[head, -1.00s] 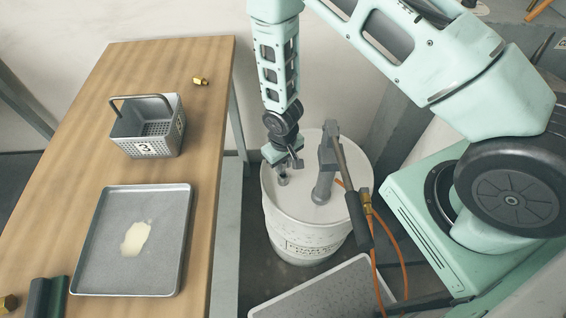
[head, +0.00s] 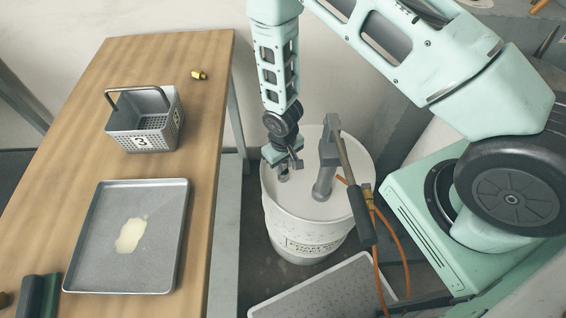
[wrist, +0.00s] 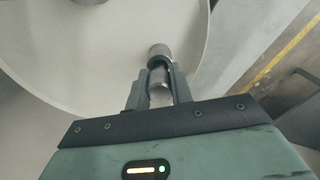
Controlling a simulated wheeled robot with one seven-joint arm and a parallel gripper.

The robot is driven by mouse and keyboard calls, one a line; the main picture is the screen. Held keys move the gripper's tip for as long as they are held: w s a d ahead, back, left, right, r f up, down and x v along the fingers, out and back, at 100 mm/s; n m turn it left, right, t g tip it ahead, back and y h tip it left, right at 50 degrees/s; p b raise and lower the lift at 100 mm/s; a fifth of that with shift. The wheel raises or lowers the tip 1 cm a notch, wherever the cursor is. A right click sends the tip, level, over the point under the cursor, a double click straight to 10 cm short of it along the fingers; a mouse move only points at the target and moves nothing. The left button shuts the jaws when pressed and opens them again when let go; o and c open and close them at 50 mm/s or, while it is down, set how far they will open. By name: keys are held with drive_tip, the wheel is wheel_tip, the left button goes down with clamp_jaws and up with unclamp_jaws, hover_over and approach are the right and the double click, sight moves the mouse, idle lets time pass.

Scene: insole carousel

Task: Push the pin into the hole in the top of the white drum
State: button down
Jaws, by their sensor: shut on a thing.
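The white drum (head: 318,222) stands on the floor right of the table. Its pale round top also fills much of the wrist view (wrist: 100,65). My gripper (head: 284,168) points down over the left part of the drum top. In the wrist view its two dark fingers (wrist: 159,85) are closed on a grey metal pin (wrist: 158,80). A short grey cylinder (wrist: 158,51) shows just beyond the fingertips; I cannot tell whether it is part of the pin or a collar around the hole. The hole itself is hidden, so how deep the pin sits is unclear.
A grey pump with a lever (head: 327,160) rises from the drum top close right of my gripper, with an orange hose (head: 398,240).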

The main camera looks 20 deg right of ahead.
drive_tip(key=shift+f, duration=0.35)
drive_tip(key=c, duration=1.2)
unclamp_jaws()
drive_tip(key=shift+o, duration=0.2)
wheel_tip(320, 180, up, 17)
drive_tip(key=b, duration=0.1)
drive_tip(key=shift+r, duration=0.2)
